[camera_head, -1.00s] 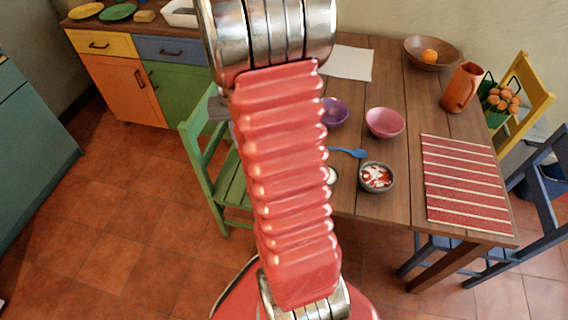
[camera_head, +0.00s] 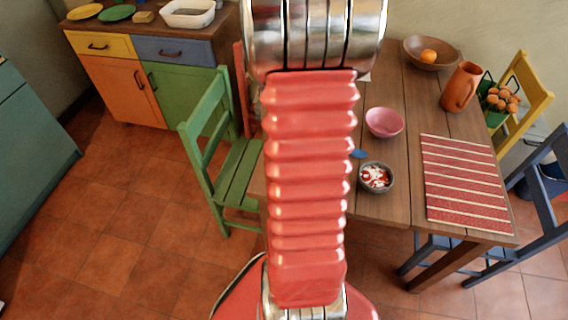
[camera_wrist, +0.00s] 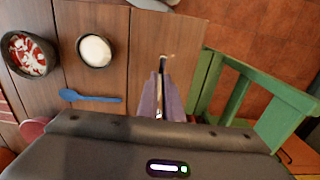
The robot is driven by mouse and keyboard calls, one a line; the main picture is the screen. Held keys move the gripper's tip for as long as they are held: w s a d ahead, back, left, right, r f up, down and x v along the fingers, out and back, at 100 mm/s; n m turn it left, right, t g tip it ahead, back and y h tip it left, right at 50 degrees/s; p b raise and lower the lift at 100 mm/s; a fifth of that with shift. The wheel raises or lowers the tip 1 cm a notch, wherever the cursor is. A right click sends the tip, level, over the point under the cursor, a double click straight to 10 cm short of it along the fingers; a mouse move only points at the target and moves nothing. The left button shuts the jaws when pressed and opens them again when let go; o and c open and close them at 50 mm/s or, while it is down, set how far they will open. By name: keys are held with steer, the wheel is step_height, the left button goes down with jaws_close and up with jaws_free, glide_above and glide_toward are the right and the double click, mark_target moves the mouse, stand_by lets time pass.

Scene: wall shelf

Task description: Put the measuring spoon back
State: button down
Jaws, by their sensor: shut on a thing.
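In the wrist view my gripper (camera_wrist: 161,82) is shut on a thin, pale metallic piece, which I take to be the measuring spoon (camera_wrist: 159,98). It points away from the camera over the wooden table; its far end is too small to make out. A blue spoon (camera_wrist: 90,97) lies on the table to the left of my gripper. A small bowl with white contents (camera_wrist: 95,50) stands beyond the blue spoon. A grey bowl with red and white contents (camera_wrist: 27,55) stands farther left, and also shows in the head view (camera_head: 376,178). My arm hides the gripper in the head view.
A green chair (camera_head: 225,160) stands close to the table's left edge. A pink bowl (camera_head: 384,122), a striped mat (camera_head: 463,185), an orange jug (camera_head: 461,87) and a wooden bowl (camera_head: 431,53) stand on the table (camera_head: 398,205). A counter with a white basin (camera_head: 187,15) is behind.

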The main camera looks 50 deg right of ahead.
steer(key=f, duration=0.5)
steer(key=shift+s+f, duration=0.3)
steer(key=shift+f, duration=0.25)
steer(key=shift+w+f, duration=0.1)
steer(key=shift+w, duration=0.1)
steer(key=shift+f, duration=1.8)
steer(key=shift+f, duration=0.1)
steer(key=c, duration=1.9)
jaws_free()
